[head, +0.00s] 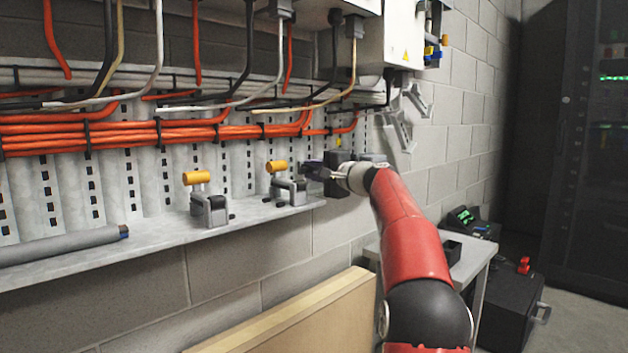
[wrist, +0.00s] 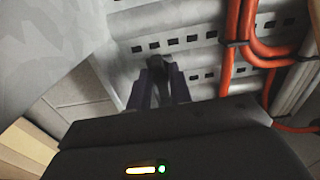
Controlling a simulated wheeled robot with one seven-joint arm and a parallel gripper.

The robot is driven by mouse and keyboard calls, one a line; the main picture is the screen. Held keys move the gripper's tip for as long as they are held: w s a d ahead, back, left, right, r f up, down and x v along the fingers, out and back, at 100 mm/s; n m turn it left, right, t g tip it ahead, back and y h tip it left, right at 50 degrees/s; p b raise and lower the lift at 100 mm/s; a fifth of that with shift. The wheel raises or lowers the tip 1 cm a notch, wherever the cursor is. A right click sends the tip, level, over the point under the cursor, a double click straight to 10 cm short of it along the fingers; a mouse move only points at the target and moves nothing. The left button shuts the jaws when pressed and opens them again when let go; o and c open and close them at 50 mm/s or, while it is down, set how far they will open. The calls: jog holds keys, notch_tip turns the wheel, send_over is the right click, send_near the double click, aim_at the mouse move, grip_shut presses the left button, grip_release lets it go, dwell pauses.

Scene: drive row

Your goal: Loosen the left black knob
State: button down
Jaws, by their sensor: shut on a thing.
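My gripper (head: 313,171) is at the right end of the wall shelf, beside the right-hand clamp (head: 289,188) with an orange handle. In the wrist view, the two dark purple fingers of my gripper (wrist: 160,88) are closed around a black knob (wrist: 157,64) in front of the slotted grey wall panel. Only the knob's dark upper part shows between the fingers. In the head view, my gripper hides it, and I cannot tell from it which of the knobs this is. A second clamp (head: 209,208) with an orange handle stands further left, apart from my gripper.
The grey shelf (head: 150,236) carries a grey tube (head: 60,246) at its left. Orange cables (head: 150,134) run along the panel above. A wooden board (head: 290,320) leans below. A small table (head: 466,262) and a black case (head: 510,305) stand at the right.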

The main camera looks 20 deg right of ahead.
jog(key=shift+f+n+b, duration=0.15)
jog(key=shift+n+b, duration=0.85)
jog(key=shift+n, duration=1.45)
jog(key=shift+f+n+b, duration=0.15)
jog(key=shift+n+b, duration=0.85)
jog(key=shift+n, duration=1.45)
jog(key=c, duration=1.5)
grip_release()
jog(key=shift+o, duration=0.2)
jog(key=shift+d, duration=0.1)
jog(key=b+v, duration=0.1)
jog(key=v, duration=0.6)
jog(key=shift+s+b, duration=0.3)
jog(key=shift+s, duration=0.05)
